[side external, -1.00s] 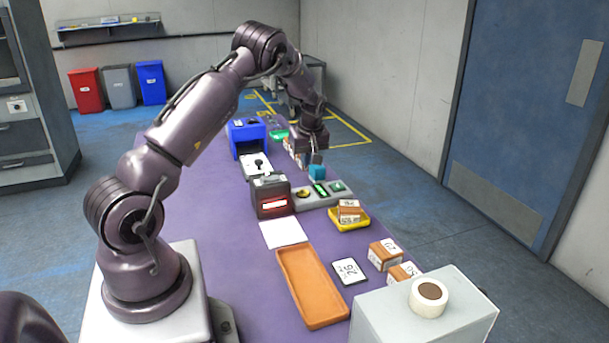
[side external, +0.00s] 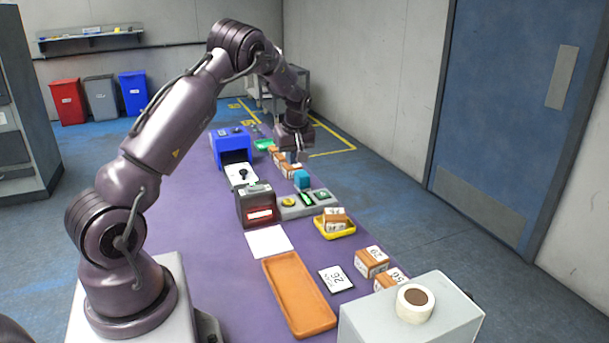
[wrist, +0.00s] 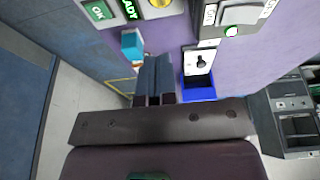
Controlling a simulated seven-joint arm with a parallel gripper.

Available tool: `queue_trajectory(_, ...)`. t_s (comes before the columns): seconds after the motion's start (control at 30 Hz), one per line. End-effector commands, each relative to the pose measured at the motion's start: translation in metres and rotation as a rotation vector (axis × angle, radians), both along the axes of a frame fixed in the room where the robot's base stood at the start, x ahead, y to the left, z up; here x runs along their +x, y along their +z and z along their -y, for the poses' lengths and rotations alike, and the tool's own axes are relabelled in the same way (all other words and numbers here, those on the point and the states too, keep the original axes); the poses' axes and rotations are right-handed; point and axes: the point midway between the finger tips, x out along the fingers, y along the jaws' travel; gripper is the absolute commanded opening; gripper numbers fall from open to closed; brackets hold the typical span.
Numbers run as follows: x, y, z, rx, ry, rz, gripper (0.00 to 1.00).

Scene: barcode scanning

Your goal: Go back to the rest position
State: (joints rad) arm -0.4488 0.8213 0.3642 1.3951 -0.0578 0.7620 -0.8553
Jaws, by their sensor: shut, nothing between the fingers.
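My gripper (side external: 293,158) hangs fingers down over the far part of the table, shut and empty. Its two fingers lie together in the wrist view (wrist: 155,62). A teal cube (side external: 302,179) stands just below and in front of it, apart from the fingers; it also shows beside them in the wrist view (wrist: 132,42). The dark scanner box (side external: 257,207) with a reddish window stands nearer the camera.
Several boxes (side external: 281,159) stand behind the cube, partly hidden by my gripper. A blue bin (side external: 231,146) stands far left. Nearer are a yellow tray (side external: 337,232) holding a box, an orange tray (side external: 297,295), more boxes (side external: 371,262) and a grey block (side external: 410,325) carrying a roll.

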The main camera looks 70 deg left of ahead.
Motion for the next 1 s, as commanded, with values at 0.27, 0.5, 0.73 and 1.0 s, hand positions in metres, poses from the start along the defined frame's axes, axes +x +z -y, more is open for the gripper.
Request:
queue_trajectory(0.27,-0.010,-0.009,0.006,-0.029,-0.115,-0.070,0.00)
queue_trajectory(0.5,-0.037,0.017,0.077,-0.151,-0.418,-0.137,0.00)
queue_trajectory(0.73,-0.057,0.075,0.167,-0.187,-0.755,-0.104,0.00)
queue_trajectory(1.0,-0.110,0.131,0.270,-0.126,-1.173,-0.047,0.00)
